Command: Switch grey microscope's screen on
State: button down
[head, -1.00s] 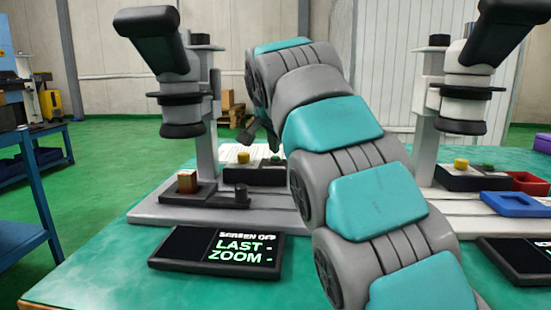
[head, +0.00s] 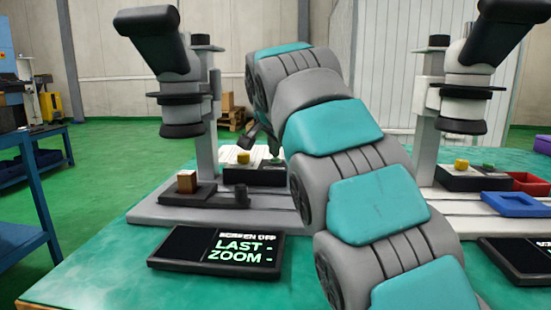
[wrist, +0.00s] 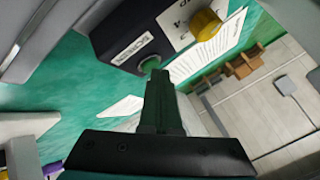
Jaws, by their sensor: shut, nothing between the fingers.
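The grey microscope (head: 207,140) stands on the left of the table. Its display (head: 215,250) lies in front of its base and reads "SCREEN OFF", "LAST -", "ZOOM -". A black control box (head: 253,174) behind the base carries a yellow knob (head: 243,157). In the wrist view the black box (wrist: 120,25) has a "SCREEN" label, a green button (wrist: 150,64) and the yellow knob (wrist: 206,24). My gripper (wrist: 158,76) is shut and empty, its tips at or very near the green button; contact cannot be told. In the head view it is largely hidden.
A white microscope (head: 463,110) stands at right with its own control box, a blue tray (head: 514,204) and a red tray (head: 530,182). A paper sheet (wrist: 205,55) lies beside the box.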

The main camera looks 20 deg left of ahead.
aim_at(274, 161)
jog(key=shift+r+p, duration=0.65)
jog(key=shift+r, duration=0.1)
notch_tip(274, 161, up, 6)
jog(key=p, duration=0.5)
dwell(0.5)
